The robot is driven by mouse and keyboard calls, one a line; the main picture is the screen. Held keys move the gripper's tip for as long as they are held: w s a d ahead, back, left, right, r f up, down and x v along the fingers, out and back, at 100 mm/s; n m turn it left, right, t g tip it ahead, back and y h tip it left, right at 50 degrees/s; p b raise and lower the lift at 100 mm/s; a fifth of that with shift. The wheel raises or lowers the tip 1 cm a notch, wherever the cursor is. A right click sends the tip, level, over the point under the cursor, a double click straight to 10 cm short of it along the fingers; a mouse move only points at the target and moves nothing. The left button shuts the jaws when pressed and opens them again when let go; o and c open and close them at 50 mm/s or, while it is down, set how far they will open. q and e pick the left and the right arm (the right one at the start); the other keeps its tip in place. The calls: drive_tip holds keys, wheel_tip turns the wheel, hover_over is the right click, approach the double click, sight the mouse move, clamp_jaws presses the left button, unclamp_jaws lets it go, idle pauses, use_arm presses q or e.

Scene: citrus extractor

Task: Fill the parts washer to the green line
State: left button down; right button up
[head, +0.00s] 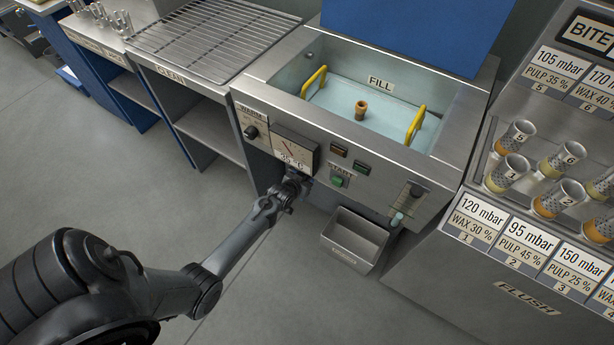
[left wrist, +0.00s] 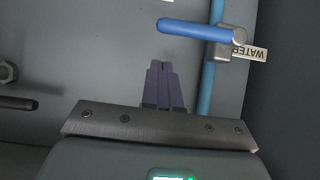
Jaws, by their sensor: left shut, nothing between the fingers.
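The parts washer is a steel basin (head: 278,82) with its blue lid (head: 415,30) raised and a FILL label inside. Pale liquid or a pale floor shows in it; I cannot tell which. A narrow level gauge (head: 408,198) sits on the front panel's right side; no green line can be made out. The blue water valve handle (left wrist: 195,30) lies across a blue pipe (left wrist: 206,90) beside a WATER tag (left wrist: 250,52). My left gripper (left wrist: 162,68) is shut and empty, below and apart from the handle. In the head view its fingertips are hidden at the washer's front. My right gripper is out of view.
Two yellow handles (head: 314,82) and a brown fitting (head: 361,110) stand in the basin. A steel bin (head: 354,240) hangs below. Numbered cylinders (head: 507,172) stand at right. The floor at left is open.

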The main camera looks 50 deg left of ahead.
use_arm(q)
drive_tip(key=s+f+p+v, duration=0.1)
drive_tip(key=p+v, duration=0.7)
drive_tip(key=v, duration=0.6)
drive_tip(key=s+d+r+m+g+h+p, duration=0.1)
drive_tip(key=s+d+r+m+h+p, duration=0.2)
drive_tip(key=d+r, duration=0.6)
drive_tip(key=s+d+r+m+g+p, duration=0.1)
drive_tip(key=s+d+r+g+p, duration=0.15)
drive_tip(key=d+r+p, duration=0.6)
drive_tip(key=s+d+r+m+g+b, duration=0.1)
drive_tip(key=s+d+r+g+b, duration=0.2)
drive_tip(key=s+r, duration=0.75)
wheel_tip(320, 180, up, 38)
drive_tip(key=w+a+p, duration=0.1)
drive_tip(key=p, duration=3.6)
drive_tip(key=shift+w+g, duration=0.2)
drive_tip(key=shift+g, duration=0.15)
drive_tip(key=shift+f, duration=0.15)
